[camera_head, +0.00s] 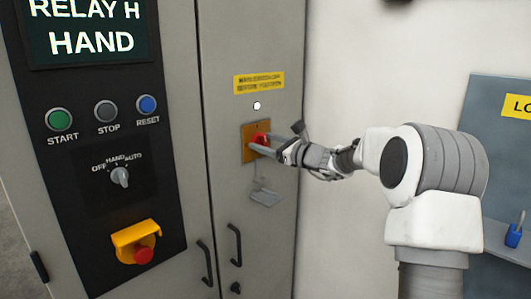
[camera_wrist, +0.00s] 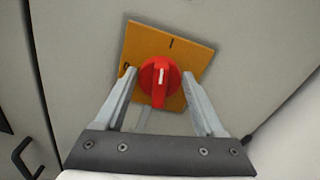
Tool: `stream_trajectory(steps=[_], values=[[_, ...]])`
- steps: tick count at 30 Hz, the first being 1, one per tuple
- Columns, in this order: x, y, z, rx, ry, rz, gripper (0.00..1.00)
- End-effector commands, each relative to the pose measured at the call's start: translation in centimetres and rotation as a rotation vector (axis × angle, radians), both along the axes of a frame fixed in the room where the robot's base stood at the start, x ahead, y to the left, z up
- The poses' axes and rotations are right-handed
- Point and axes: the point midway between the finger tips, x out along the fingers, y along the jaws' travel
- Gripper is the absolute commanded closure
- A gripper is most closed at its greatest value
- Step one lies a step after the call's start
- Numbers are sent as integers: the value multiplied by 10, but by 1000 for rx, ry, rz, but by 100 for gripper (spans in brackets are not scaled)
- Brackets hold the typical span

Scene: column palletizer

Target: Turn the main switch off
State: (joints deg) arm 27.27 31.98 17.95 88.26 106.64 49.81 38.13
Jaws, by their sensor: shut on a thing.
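The main switch is a red rotary knob (camera_head: 261,138) on an orange plate (camera_head: 247,157) on the right-hand grey cabinet door. In the wrist view the red knob (camera_wrist: 158,92) carries a white mark near its top, pointing roughly up. The orange plate (camera_wrist: 190,58) shows an I at the upper right and a partly covered mark at the left. My gripper (camera_head: 259,146) reaches the knob from the right. In the wrist view my gripper (camera_wrist: 158,76) has one finger on each side of the knob and is shut on it.
A grey tag (camera_head: 266,198) hangs below the plate. A yellow label (camera_head: 259,83) and a small white lamp (camera_head: 257,105) sit above it. Door handles (camera_head: 235,243) are below. The left panel has buttons, a selector (camera_head: 120,177) and a red emergency stop (camera_head: 143,256).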

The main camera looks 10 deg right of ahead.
Motion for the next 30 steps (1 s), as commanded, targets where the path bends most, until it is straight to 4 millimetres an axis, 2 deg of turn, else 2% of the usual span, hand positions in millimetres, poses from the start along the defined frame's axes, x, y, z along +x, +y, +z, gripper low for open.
stream_trajectory(steps=[1,30], values=[[0,0,-8,-37,-29,-1,84],[-3,4,-10,-776,-566,0,84]])
